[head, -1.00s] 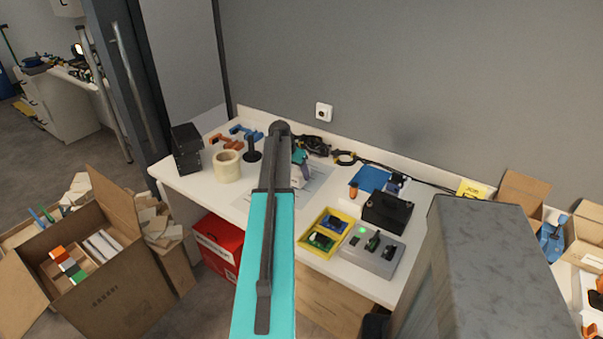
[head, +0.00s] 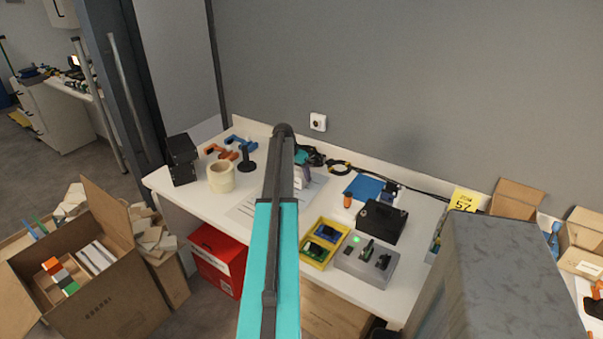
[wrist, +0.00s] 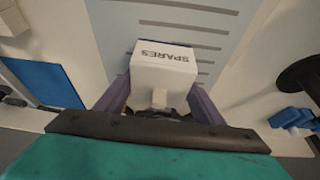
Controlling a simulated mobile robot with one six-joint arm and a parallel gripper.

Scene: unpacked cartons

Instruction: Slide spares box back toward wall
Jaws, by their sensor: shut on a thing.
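The white spares box (wrist: 165,68), its top marked SPARES, is between the two purple fingers of my gripper (wrist: 160,88) in the wrist view. The gripper is shut on it. The box is above or on a pale sheet with dark lines (wrist: 205,52); I cannot tell whether it touches. In the head view a small part of the box (head: 300,180) shows to the right of my arm, which hides the rest. The grey wall (head: 400,90) rises behind the table (head: 190,200).
A tape roll (head: 221,177), black stand (head: 247,160) and orange and blue clamps stand left of my arm. Black cables (head: 315,157) lie behind the box along the wall. A yellow tray (head: 325,243), control box (head: 366,262) and black case (head: 381,221) stand to the right.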

